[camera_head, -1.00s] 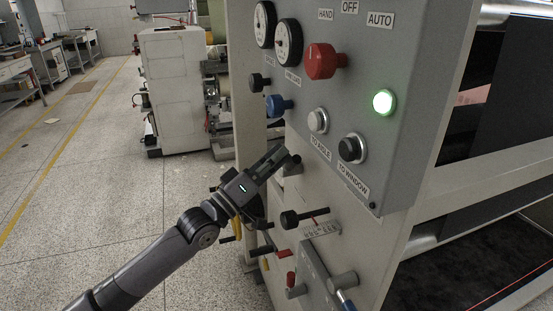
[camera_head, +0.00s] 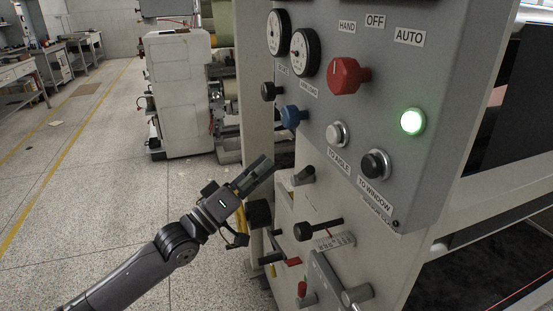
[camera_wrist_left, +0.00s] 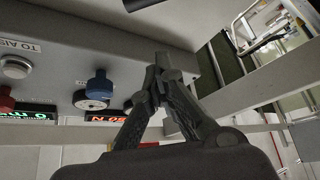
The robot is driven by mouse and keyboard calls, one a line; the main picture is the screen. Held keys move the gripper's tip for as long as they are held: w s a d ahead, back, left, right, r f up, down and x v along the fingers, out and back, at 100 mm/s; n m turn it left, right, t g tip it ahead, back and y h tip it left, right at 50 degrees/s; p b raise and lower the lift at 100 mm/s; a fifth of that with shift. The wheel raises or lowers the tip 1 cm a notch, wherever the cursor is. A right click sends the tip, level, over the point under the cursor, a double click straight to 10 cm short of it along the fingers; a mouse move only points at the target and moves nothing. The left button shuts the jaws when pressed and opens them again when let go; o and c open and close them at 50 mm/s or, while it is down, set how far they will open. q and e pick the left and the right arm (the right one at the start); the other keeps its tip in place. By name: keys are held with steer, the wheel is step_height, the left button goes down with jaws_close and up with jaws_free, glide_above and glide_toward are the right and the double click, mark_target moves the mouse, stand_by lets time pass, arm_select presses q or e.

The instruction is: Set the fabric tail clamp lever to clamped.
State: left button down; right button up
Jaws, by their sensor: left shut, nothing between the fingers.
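My left gripper (camera_head: 262,168) is shut and empty, just left of the machine's side panel, below the blue knob. Close to its tips, on the right, a short grey lever (camera_head: 303,176) sticks out of the panel. Lower down are a black-knobbed lever (camera_head: 318,229) over a scale plate, a red-tipped handle (camera_head: 290,262) and a red-knobbed lever (camera_head: 302,290). No readable label shows which one is the fabric tail clamp lever. In the left wrist view, the closed fingers (camera_wrist_left: 165,72) show with nothing between them. My right gripper is out of view.
Open floor (camera_head: 100,200) lies left.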

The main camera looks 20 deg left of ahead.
arm_select(q)
steer(key=v, duration=0.3)
steer(key=shift+s+a+f, duration=0.15)
steer(key=shift+s, duration=0.1)
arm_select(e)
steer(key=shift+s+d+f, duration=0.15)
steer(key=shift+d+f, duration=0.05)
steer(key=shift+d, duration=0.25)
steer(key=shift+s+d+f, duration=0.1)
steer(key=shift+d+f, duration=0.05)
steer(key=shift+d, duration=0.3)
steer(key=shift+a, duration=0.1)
